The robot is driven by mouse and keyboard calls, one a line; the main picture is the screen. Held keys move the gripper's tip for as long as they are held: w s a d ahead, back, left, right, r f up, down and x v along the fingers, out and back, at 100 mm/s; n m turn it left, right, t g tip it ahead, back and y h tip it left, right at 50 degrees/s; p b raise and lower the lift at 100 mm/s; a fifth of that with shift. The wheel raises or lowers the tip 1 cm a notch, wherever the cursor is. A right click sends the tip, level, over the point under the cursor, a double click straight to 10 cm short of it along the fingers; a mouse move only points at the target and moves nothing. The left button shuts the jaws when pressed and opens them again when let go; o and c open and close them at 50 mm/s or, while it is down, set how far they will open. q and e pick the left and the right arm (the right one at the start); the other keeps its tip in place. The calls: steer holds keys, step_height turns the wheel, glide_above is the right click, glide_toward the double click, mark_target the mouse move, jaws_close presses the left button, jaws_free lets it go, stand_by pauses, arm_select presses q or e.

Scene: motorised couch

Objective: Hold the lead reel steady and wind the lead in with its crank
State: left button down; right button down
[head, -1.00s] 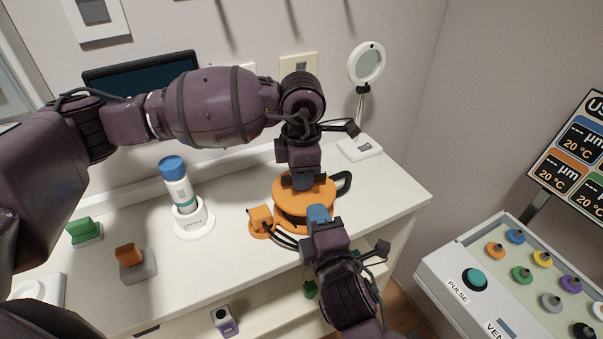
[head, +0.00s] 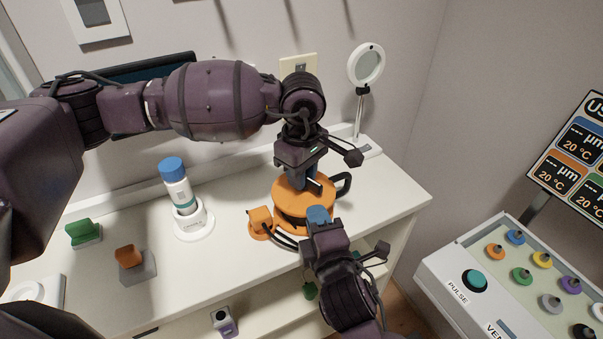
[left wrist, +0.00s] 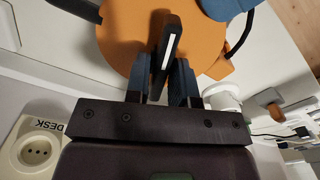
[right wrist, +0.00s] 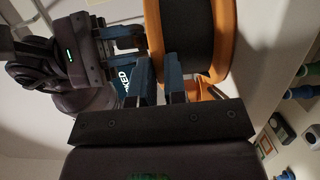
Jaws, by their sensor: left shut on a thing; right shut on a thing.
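The orange lead reel (head: 300,205) stands on the white desk, with a dark handle loop at its right and dark lead around its drum. My left gripper (head: 308,183) is above it, shut on the dark crank grip with a pale stripe. The left wrist view shows this crank grip (left wrist: 171,42) between the fingers, over the reel's orange top (left wrist: 118,30). My right gripper (head: 318,213) is at the reel's near side, shut on the reel. In the right wrist view its fingers (right wrist: 160,75) reach the reel's orange rim; the exact contact is partly hidden.
An orange plug piece (head: 260,220) sits left of the reel, beside the lead. A blue-capped bottle (head: 176,180) in a white stand, green and orange blocks and a ring lamp (head: 366,65) share the desk. A button console (head: 500,270) is at right.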

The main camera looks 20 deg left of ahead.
arm_select(q)
steer(key=shift+m, duration=0.8)
steer(key=c, duration=1)
jaws_free()
steer(key=shift+o, duration=0.2)
steer(key=shift+r, duration=0.1)
step_height(320, 180, up, 12)
